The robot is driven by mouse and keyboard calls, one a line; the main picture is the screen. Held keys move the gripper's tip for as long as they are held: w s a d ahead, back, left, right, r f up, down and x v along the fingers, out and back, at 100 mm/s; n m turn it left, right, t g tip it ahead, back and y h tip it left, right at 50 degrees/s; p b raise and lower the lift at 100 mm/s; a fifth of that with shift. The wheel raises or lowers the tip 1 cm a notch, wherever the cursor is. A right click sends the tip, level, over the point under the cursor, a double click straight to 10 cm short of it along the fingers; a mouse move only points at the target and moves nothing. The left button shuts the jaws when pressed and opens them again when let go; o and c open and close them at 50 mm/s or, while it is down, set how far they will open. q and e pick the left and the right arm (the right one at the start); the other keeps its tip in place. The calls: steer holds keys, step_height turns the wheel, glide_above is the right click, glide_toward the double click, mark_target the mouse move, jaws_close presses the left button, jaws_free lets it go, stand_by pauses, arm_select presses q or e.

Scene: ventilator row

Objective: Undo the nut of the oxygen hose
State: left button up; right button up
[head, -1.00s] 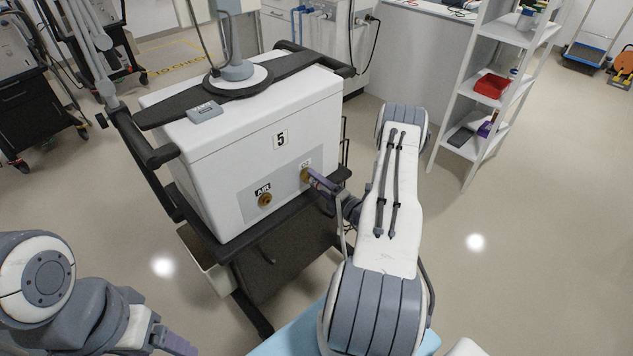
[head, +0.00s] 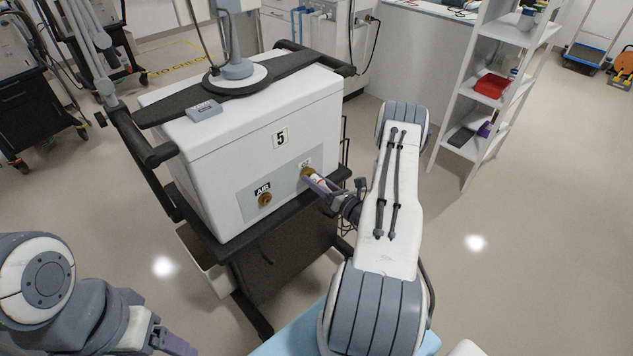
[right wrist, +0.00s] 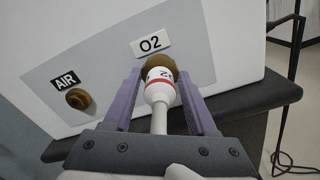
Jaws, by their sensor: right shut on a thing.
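The white ventilator housing (head: 250,140), marked 5, has an O2 outlet and an AIR outlet on its front panel. At the O2 outlet is the brass nut (right wrist: 160,66), with the white hose end (right wrist: 159,92) and its red ring directly in front of it; the brass part also shows in the head view (head: 306,174). In the head view the right gripper (head: 318,184) points at the panel. My left gripper (head: 172,343) is partly cut off at the bottom left.
The brass AIR fitting (right wrist: 79,99) sits left of the O2 outlet, with nothing attached. The dark cart (head: 280,262) carries the housing. A white shelf (head: 478,120) with a red bin stands to the right. The floor between is clear.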

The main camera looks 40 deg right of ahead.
steer(key=n, duration=0.3)
steer(key=shift+n, duration=0.4)
steer(key=n+b, duration=0.1)
steer(key=n, duration=0.2)
steer(key=shift+f+n, duration=0.1)
steer(key=shift+n, duration=0.2)
steer(key=n, duration=0.3)
steer(key=shift+n+b, duration=0.3)
steer(key=shift+b, duration=0.1)
steer(key=n+b, duration=0.1)
steer(key=n, duration=0.2)
steer(key=shift+n, duration=0.3)
steer(key=n+b, duration=0.1)
steer(key=n, duration=0.2)
steer(key=shift+n, duration=0.3)
steer(key=n+b, duration=0.2)
steer(key=shift+f+n, duration=0.1)
steer(key=shift+n, duration=0.3)
steer(key=n+b, duration=0.2)
steer(key=n, duration=0.1)
steer(key=shift+n, duration=0.4)
steer(key=shift+n+b, duration=0.7)
steer(key=shift+b, duration=0.05)
